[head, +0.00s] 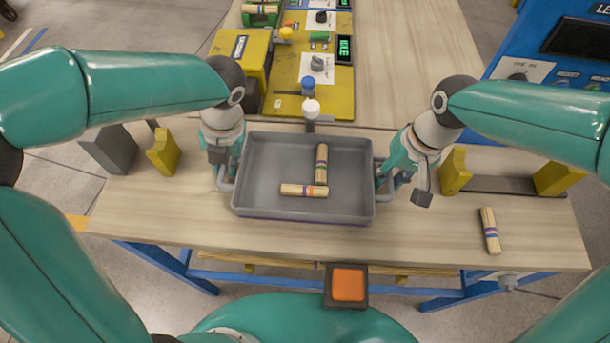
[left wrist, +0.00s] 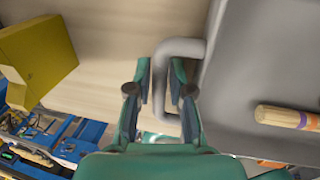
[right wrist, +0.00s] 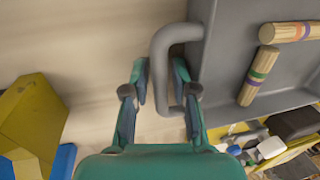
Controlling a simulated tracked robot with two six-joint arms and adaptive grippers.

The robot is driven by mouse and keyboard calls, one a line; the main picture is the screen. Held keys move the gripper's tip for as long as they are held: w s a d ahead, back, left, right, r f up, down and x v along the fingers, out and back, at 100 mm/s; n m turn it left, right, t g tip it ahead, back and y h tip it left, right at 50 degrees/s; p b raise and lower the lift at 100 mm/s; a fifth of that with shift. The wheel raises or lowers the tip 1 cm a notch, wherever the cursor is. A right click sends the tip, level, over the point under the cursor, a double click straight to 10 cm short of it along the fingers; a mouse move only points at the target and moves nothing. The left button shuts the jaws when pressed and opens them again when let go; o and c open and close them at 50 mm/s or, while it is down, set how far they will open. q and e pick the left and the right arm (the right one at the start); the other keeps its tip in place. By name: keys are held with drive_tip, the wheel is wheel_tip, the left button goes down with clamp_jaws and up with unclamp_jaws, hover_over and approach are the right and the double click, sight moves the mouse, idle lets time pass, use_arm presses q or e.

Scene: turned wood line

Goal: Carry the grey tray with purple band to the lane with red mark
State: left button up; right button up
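The grey tray (head: 262,207) lies across the middle of the near wooden table, with a purple band along its lower front edge. It has a loop handle at each end and holds two striped wooden sticks (head: 304,190). Whether the tray touches the table is hard to tell. I cannot make out a lane with a red mark.
More yellow blocks (head: 454,171) stand right. A loose striped stick (head: 490,231) lies at the right front. A yellow control panel (head: 330,95) stands behind. Bare wood lies far right of it (head: 405,50).

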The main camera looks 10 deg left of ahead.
use_arm(q)
clamp_jaws()
use_arm(e)
clamp_jaws()
use_arm(q)
drive_tip(key=shift+r, duration=0.15)
use_arm(e)
drive_tip(key=shift+r, duration=0.1)
